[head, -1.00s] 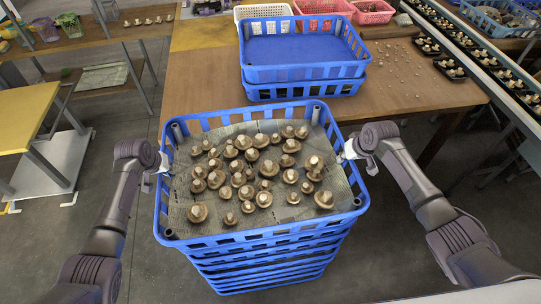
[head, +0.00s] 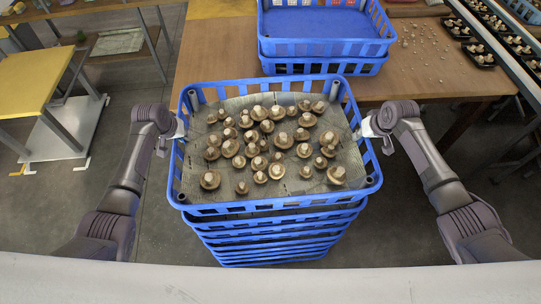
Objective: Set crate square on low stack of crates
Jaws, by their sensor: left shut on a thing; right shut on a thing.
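A blue crate (head: 274,208) lined with grey paper holds many brown mushrooms. It is in the middle of the head view, over a stack of blue crates (head: 280,250) whose front rims show below it. I cannot tell whether the crate rests on the stack or hangs just above it. Its front rim runs slightly askew to the stack's rims. My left gripper (head: 177,130) is shut on the crate's left wall. My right gripper (head: 369,127) is shut on its right wall. The crate hides the fingertips' inner side and the stack's top.
A brown table (head: 220,55) stands behind, with two stacked blue crates (head: 322,48), the upper one empty, and loose mushroom bits. A conveyor with black trays (head: 481,58) runs at the far right. A yellow table (head: 28,78) stands at the left. Grey floor (head: 100,180) is open on both sides.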

